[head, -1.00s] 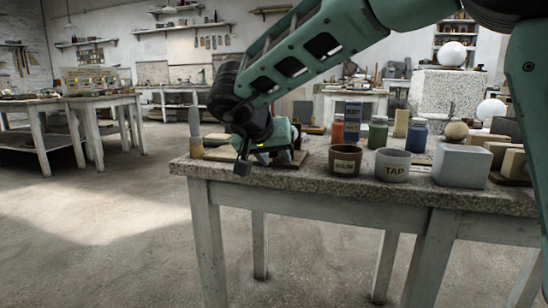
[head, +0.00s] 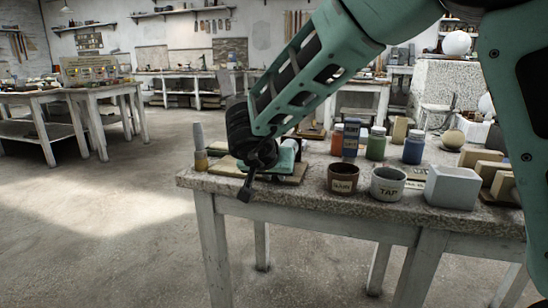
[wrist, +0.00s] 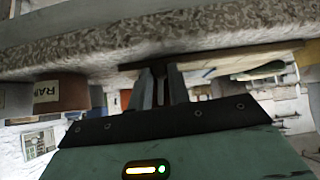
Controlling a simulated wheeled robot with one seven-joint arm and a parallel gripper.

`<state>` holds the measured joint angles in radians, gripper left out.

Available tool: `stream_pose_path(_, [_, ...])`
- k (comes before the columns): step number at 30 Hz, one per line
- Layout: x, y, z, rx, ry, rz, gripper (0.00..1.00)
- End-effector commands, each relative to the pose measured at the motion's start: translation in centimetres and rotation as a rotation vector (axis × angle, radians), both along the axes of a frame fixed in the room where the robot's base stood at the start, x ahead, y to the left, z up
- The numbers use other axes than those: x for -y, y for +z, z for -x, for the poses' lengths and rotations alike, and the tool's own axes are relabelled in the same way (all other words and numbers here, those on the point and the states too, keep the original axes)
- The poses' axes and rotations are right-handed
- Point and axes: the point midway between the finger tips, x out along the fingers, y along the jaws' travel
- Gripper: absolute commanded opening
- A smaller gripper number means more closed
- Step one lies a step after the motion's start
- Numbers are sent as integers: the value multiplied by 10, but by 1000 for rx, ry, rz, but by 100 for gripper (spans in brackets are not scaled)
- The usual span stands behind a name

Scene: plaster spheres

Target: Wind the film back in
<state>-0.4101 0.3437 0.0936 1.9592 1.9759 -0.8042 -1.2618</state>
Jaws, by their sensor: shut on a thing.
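My gripper (head: 258,168) is low at the left front of the stone-topped table (head: 215,187). In the wrist view my gripper (wrist: 161,82) is shut on a thin dark part (wrist: 150,65) between its fingertips, close to the table edge. In the head view a dark stem with a small block (head: 245,193) hangs at the table's front edge; I cannot tell whether it is the same part. A pale green rounded thing (head: 286,154) lies behind my gripper on a wooden board (head: 290,180). No film can be made out; my wrist hides much there.
A brown RAIN cup (head: 343,179) and a grey TAP cup (head: 388,186) stand to the right, beside a grey block (head: 452,187). Several jars stand behind them, including a green one (head: 376,144). An upright grey-tipped tool (head: 199,145) stands at the left corner.

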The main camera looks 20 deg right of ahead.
Motion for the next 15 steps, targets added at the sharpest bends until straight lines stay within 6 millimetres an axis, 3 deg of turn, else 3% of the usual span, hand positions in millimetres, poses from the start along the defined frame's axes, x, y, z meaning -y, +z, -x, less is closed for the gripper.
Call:
stream_pose_path(1, [4, 7, 0, 12, -6, -19, 0])
stream_pose_path(15, [-1, 1, 0, 68, -4, -103, 0])
